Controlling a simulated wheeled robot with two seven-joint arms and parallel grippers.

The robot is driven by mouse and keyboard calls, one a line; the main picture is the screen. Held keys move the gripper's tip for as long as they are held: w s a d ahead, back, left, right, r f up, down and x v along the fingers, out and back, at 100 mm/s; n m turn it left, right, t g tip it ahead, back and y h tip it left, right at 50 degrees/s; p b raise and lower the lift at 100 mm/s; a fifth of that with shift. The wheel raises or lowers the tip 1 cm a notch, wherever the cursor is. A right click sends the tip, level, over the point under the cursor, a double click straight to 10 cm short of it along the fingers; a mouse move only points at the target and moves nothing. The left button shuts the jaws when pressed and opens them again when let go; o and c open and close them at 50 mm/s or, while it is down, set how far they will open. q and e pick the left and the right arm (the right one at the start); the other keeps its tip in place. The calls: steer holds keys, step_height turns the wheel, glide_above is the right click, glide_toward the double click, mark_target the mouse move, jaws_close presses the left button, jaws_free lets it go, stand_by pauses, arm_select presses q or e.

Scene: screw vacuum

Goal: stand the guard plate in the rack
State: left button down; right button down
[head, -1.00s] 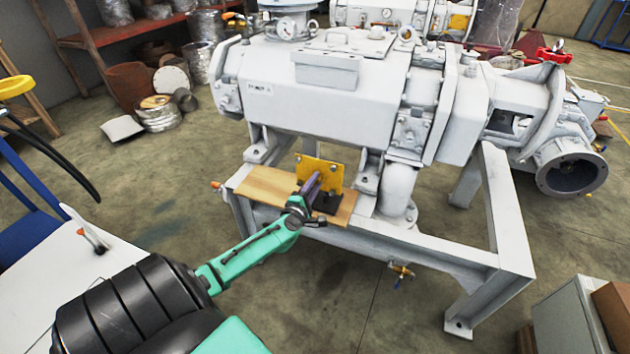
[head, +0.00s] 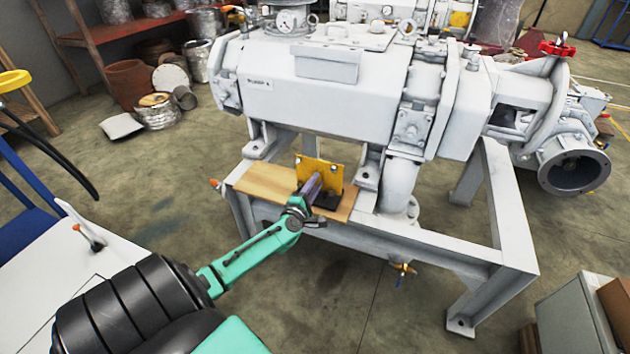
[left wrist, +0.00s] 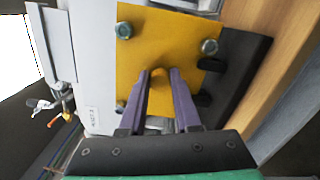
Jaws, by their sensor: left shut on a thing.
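The guard plate is a yellow plate (head: 328,170) with bolts near its corners. It stands upright over a black rack (head: 328,200) on the wooden board. In the left wrist view the plate (left wrist: 178,45) fills the middle, with the dark rack (left wrist: 243,62) behind its right edge. My left gripper (head: 314,180) is at the plate's front face. In the left wrist view its purple fingers (left wrist: 160,75) are closed on a small yellow knob of the plate. The fingers hide part of the plate, and I cannot tell whether its lower edge is seated in the rack. My right gripper is not in view.
The wooden board (head: 265,182) lies on the grey frame (head: 400,240), with free room left of the plate. A large white vacuum pump (head: 310,95) stands close behind. A grey pipe elbow (head: 402,185) is to the right.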

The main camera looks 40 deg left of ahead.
arm_select(q)
steer(key=shift+f+b, duration=0.6)
steer(key=shift+f, duration=0.05)
steer(key=c, duration=0.5)
jaws_free()
steer(key=shift+c, duration=0.2)
steer(key=shift+f, duration=0.1)
steer(key=shift+s+d, duration=0.15)
steer(key=shift+s, duration=0.35)
steer(key=p+v, duration=0.2)
steer(key=v, duration=1.1)
steer(key=shift+s, duration=0.3)
